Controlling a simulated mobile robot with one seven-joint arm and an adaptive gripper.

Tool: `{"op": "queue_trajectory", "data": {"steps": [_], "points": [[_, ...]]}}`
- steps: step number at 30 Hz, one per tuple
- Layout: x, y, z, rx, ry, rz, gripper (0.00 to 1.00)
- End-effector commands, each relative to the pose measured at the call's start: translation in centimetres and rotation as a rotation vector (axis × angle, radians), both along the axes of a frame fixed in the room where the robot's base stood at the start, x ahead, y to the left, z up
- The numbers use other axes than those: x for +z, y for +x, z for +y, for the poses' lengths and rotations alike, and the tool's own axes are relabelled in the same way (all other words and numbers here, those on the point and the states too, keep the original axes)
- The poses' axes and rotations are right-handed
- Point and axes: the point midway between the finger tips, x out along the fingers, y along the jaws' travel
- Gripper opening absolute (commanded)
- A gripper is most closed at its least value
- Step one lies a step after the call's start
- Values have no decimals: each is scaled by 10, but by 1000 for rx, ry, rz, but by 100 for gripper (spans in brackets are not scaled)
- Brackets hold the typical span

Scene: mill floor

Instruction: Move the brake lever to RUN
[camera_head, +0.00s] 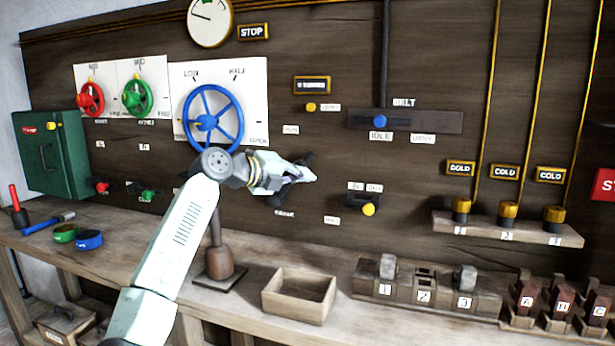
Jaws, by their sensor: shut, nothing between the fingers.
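My gripper (308,176) is shut and empty, in front of the dark plank wall right of the blue wheel. A dark piece, which may be part of the brake lever (308,157), shows just above the fingers. Most of it is hidden behind my gripper, so I cannot tell its position or whether the fingers touch it. A small label (291,129) sits above my gripper and another (284,213) below it. Both are too small to read surely, and I cannot make out which marks RUN.
The blue handwheel (211,121) is close to my wrist. The belt lever's blue knob (380,121) and a yellow knob (369,209) are to the right. On the bench stand an open wooden box (285,312) and a brown post (219,262) beside my forearm.

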Motion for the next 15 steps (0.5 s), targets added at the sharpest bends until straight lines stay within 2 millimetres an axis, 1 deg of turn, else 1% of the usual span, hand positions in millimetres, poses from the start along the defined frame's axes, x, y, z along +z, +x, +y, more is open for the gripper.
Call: {"op": "queue_trajectory", "data": {"steps": [1, 6, 15], "points": [[9, 2, 4, 4, -40, 12, 0], [19, 4, 12, 3, -153, 50, 0], [26, 8, 23, 2, -271, 89, 0]]}}
